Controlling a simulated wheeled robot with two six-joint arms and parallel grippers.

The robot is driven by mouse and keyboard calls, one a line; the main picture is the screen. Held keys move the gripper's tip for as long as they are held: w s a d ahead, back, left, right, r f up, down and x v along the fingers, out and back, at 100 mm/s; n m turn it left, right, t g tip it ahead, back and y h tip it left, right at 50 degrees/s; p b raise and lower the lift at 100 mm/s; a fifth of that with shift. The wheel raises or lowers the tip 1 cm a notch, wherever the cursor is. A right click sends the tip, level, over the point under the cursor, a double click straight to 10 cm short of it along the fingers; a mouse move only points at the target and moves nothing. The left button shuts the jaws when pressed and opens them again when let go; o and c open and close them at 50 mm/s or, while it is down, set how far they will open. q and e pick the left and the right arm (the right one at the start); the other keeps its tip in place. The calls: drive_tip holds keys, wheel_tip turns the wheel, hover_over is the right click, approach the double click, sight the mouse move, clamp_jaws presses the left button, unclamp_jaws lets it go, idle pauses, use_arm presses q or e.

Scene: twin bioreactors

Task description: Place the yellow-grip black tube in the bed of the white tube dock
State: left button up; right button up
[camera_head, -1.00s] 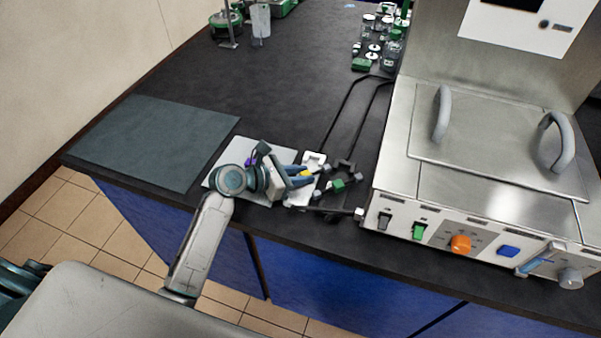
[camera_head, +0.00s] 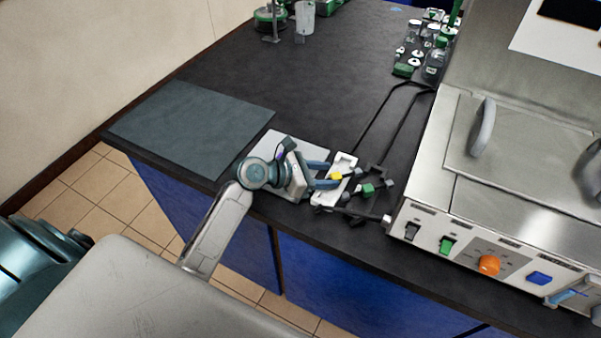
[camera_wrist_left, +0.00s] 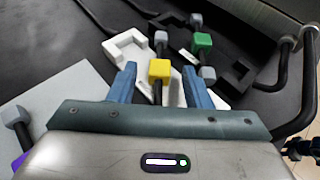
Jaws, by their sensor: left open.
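The black tube with the yellow grip (camera_head: 336,176) lies over the white tube dock (camera_head: 345,160), between the dock's two raised ends. In the left wrist view its yellow grip (camera_wrist_left: 160,70) stands between my fingers, with a grey end cap beyond it and the white dock (camera_wrist_left: 127,47) around it. Whether the tube is fully down in the bed is hard to tell. My left gripper (camera_head: 328,175) is open, with one blue finger on each side of the tube; the fingers also show in the left wrist view (camera_wrist_left: 160,78).
A green-grip tube (camera_head: 368,190) lies at a black dock (camera_wrist_left: 236,76) just right of the white one. A purple-grip tube (camera_wrist_left: 18,160) lies on the pale mat (camera_wrist_left: 65,95). The steel bath (camera_head: 440,215) stands right; a dark mat (camera_head: 190,125) lies left.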

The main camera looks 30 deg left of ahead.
use_arm(q)
drive_tip(key=v, duration=1)
drive_tip(key=shift+b, duration=0.4)
idle(2.2)
